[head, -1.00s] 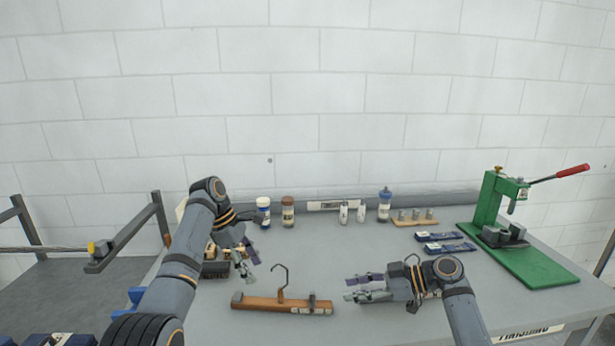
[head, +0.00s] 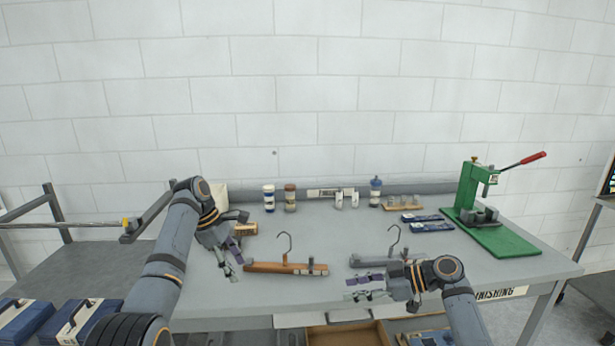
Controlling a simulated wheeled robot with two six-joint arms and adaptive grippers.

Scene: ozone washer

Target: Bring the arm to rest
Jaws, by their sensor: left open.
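My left gripper (head: 233,258) is open and empty over the table, just left of the end of a brown wooden hanger (head: 280,268). My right gripper (head: 362,288) is at the table's front edge, fingers pointing left. Its fingers look apart with nothing seen between them. A grey hanger (head: 372,260) with a metal hook lies just behind it, partly hidden by the gripper.
The grey table (head: 330,222) holds bottles (head: 269,198) at the back, a wooden block with pegs (head: 402,203), blue packets (head: 430,226) and a green press (head: 475,205). Blue cases (head: 85,322) stand at lower left. An open drawer (head: 335,335) shows below.

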